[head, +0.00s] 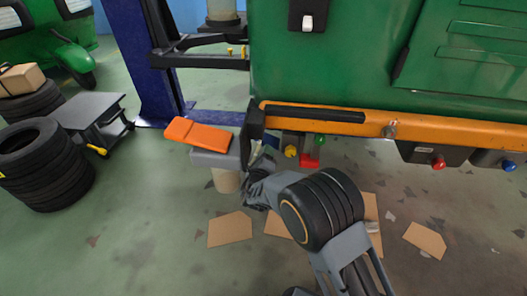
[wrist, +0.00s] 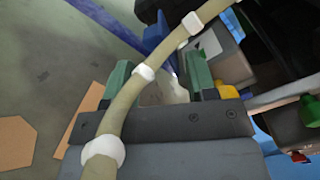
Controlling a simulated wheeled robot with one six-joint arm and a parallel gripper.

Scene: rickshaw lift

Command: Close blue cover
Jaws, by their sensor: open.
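My gripper (wrist: 157,72) is open, with its two green-padded fingers apart in the wrist view. A pale object shows between and beyond the fingers, and I cannot tell whether they touch it. In the head view my arm hides most of the gripper, under the left end of the green vehicle's orange bumper (head: 375,121). A blue part (wrist: 235,20) at the upper right of the wrist view sits by a grey box (wrist: 230,62). Another blue patch (wrist: 268,142) lies right of my gripper. I cannot tell which is the blue cover or how far it is open.
A tan hose (wrist: 122,105) crosses the wrist view before my gripper. Yellow (head: 290,151), green (head: 320,140) and red (head: 308,162) parts hang under the bumper. An orange piece (head: 198,131) is at left. Tires (head: 45,165) and cardboard (head: 230,229) are on the floor.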

